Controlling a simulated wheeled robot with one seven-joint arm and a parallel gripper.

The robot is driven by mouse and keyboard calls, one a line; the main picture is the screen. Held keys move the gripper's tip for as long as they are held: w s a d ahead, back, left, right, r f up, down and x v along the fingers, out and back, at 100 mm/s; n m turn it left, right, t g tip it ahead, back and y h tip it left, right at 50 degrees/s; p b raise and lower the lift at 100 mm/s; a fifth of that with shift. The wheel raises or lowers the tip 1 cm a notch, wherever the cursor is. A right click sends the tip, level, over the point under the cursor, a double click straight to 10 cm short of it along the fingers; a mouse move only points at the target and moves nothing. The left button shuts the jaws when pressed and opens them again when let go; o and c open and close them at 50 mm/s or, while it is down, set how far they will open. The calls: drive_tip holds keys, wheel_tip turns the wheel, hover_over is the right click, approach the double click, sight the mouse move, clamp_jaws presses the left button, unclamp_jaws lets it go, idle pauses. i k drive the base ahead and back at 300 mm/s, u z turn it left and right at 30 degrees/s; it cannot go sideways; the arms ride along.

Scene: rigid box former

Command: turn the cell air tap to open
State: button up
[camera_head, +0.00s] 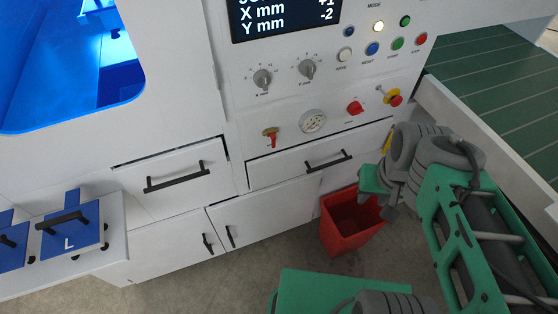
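A small brass tap with a red lever (271,136), which looks like the cell air tap, is on the white front panel, left of a round gauge (313,121). Its red lever hangs down. My green and grey arm fills the right side of the view, well to the right of the tap, with clear space between them. My gripper cannot be made out; the end of my arm is hidden behind its own links. A small yellow piece (387,138) shows beside the grey joint; I cannot tell what it is part of.
Below are drawers with black handles (328,162). A red bin (350,222) stands on the floor by my arm. A ledge with blue plates (72,228) juts out at left.

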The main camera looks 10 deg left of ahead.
sight(273, 136)
drive_tip(key=k, duration=0.8)
drive_tip(key=u, duration=1.6)
drive_tip(key=i, duration=0.5)
drive_tip(key=z, duration=0.05)
